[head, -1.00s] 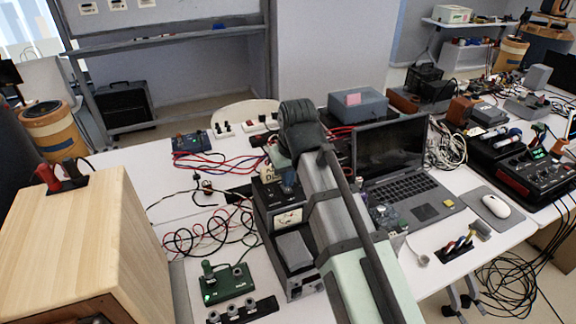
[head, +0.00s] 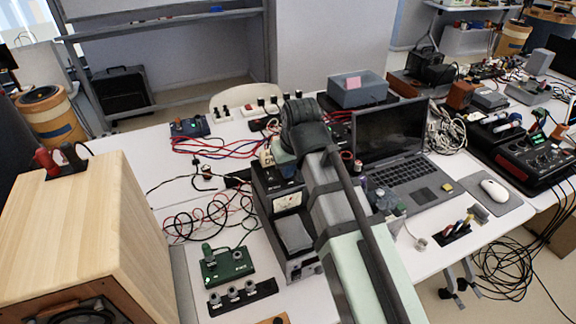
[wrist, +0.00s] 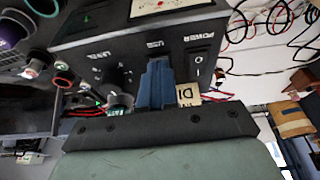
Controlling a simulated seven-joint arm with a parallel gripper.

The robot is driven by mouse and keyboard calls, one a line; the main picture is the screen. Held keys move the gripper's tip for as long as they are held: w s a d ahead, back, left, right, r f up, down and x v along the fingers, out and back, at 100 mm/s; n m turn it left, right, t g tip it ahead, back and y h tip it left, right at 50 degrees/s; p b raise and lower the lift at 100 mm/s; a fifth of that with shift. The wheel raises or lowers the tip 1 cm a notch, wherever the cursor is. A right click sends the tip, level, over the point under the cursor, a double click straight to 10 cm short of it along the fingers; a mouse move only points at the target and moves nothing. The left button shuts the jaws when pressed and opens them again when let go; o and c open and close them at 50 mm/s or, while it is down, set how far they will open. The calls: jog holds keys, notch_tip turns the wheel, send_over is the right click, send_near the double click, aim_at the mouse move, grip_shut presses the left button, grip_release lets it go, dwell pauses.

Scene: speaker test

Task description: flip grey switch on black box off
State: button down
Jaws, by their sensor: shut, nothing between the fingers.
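The black box (head: 283,198) stands on the white table left of the laptop, with a pale meter on its top side. Its front panel (wrist: 95,65) fills the upper wrist view. A power switch (wrist: 198,68) with I and O marks sits at the right of this panel. It looks dark; I cannot tell its position. My gripper (wrist: 155,68) has its blue fingers together, empty, in front of the panel's middle, left of the power switch. Whether they touch the panel is unclear. The fingers hide part of the panel. In the head view my arm covers much of the box.
A wooden speaker cabinet (head: 85,225) stands at the left. A green board (head: 226,265) and a black strip with knobs (head: 243,297) lie left of the box. Loose red and black cables lie around it. The laptop (head: 392,135) is at the right.

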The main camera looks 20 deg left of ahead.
jog(key=shift+w+a+r, duration=0.25)
jog(key=shift+w+a, duration=0.3)
jog(key=shift+r, duration=0.1)
dwell(0.3)
jog(key=shift+r, duration=0.55)
jog(key=s+d+v, duration=0.1)
jog(key=v, duration=1.1)
jog(key=shift+s, duration=0.1)
